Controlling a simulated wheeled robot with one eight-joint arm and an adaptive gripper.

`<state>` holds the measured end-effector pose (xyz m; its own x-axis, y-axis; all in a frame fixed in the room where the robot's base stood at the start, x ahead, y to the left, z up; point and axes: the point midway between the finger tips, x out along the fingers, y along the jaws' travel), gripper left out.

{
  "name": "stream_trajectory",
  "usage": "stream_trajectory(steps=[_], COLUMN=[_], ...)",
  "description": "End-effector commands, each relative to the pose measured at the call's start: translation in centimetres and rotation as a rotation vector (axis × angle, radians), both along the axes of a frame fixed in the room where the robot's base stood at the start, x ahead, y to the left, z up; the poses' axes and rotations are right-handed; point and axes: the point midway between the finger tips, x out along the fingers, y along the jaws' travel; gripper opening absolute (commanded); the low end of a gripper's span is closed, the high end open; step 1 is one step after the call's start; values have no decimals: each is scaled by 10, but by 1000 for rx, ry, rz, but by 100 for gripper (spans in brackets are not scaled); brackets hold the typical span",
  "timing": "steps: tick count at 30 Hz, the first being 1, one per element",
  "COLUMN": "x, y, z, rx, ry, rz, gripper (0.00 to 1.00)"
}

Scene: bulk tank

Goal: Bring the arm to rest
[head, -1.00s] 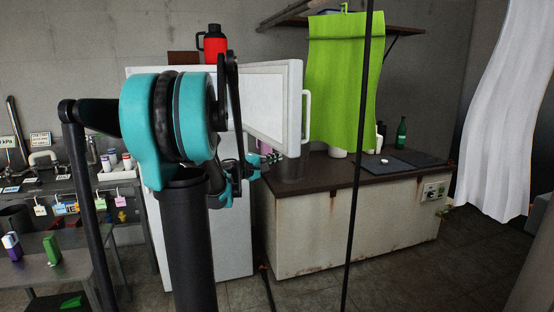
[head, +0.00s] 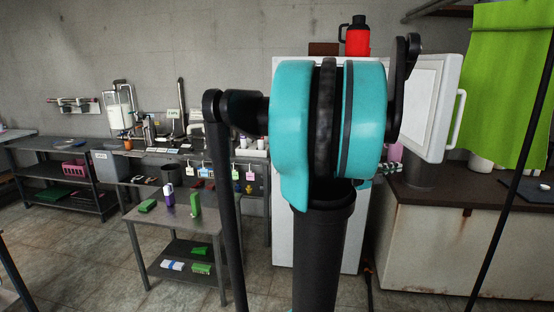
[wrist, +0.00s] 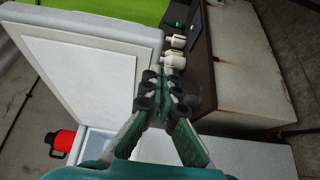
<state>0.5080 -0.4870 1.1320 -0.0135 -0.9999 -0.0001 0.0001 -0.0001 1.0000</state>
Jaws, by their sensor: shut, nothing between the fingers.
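My gripper (wrist: 163,98) shows in the wrist view with its two fingers together and nothing between them. It hangs beside the open white door of the fridge (wrist: 90,75), apart from it as far as I can tell. In the head view my teal and black arm stands in front of the white fridge (head: 288,225) and hides much of its front. The gripper itself is hidden behind the arm there. The open door (head: 432,105) with its white handle sticks out to the right of the arm.
A rusty-sided tank with a dark top (head: 440,245) stands at the right, below a green cloth (head: 505,80). A red jug (head: 357,40) stands on the fridge. A small steel table (head: 165,222) with green and purple items is at the left. Open floor (head: 75,255) lies left of it.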

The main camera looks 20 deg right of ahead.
Motion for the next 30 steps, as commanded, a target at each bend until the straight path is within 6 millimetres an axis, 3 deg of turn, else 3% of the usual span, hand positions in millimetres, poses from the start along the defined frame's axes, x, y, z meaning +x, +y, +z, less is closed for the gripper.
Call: stream_trajectory(steps=[5, 8, 11, 15, 21, 27, 30], x=[2, 7, 15, 25, 26, 7, -4], y=[7, 29, 68, 137, 251, 365, 407], z=[-9, -36, -80, -148, -227, -280, -293], rx=[31, 124, 284, 550, 932, 1291, 1422], ry=[-20, -76, -156, -252, -325, -329, -318], rz=[11, 40, 86, 150, 227, 279, 292], gripper=[0, 0, 0, 0, 0, 0, 0])
